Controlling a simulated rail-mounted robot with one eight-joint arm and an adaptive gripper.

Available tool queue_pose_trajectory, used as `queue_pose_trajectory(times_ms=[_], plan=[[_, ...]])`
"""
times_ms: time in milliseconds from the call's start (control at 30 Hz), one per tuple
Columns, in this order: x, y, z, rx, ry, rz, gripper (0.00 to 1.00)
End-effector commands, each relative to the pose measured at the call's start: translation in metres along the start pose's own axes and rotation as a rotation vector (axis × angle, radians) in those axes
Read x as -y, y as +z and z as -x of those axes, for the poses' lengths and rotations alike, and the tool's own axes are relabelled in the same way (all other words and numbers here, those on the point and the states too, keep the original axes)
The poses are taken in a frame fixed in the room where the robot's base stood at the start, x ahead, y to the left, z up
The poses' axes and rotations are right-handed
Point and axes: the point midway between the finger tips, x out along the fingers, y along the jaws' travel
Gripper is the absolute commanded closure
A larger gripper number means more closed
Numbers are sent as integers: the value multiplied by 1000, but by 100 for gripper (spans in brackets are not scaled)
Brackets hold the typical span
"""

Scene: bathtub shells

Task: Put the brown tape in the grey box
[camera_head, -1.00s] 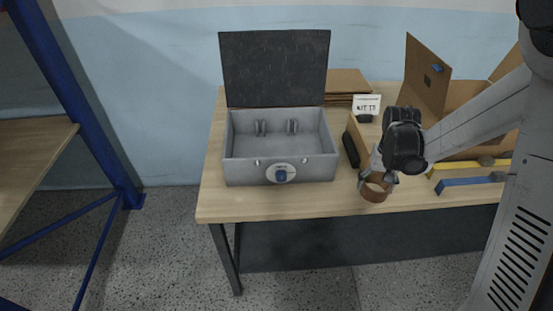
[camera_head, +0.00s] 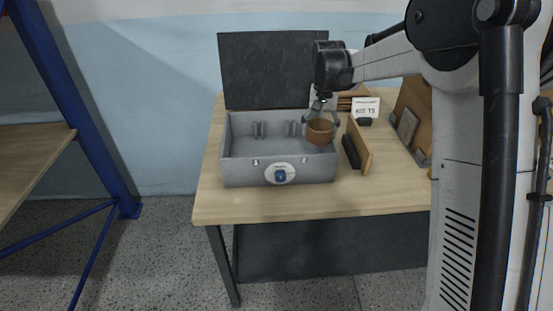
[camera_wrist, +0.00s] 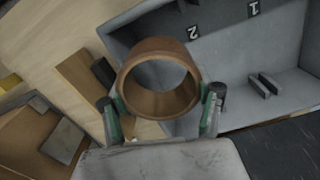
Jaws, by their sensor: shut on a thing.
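The brown tape (camera_head: 320,132) is a round roll held in my gripper (camera_head: 321,112), which is shut on it. In the head view it hangs at the right side of the open grey box (camera_head: 232,172), overlapping the right wall. In the wrist view the tape (camera_wrist: 130,80) sits between the two fingertips (camera_wrist: 160,98). The grey box (camera_wrist: 290,85) lies beyond it, with the marks 1 and 2 inside. The box lid stands raised at the back. How high the tape is above the box is hard to tell.
A wooden block with a black part (camera_head: 358,148) stands just right of the box. A small white sign (camera_head: 367,107) is behind it. A cardboard box (camera_head: 412,110) is farther right, partly hidden by my arm. The table front (camera_head: 300,203) is clear.

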Motion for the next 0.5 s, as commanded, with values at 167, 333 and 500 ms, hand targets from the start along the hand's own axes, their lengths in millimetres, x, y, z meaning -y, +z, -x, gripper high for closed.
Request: queue_pose_trajectory(times_ms=[167,333,500], plan=[[70,-3,-10,0,0,-73,66],[114,-1,-16,0,0,-130,66],[128,0,-27,0,0,-152,66]])
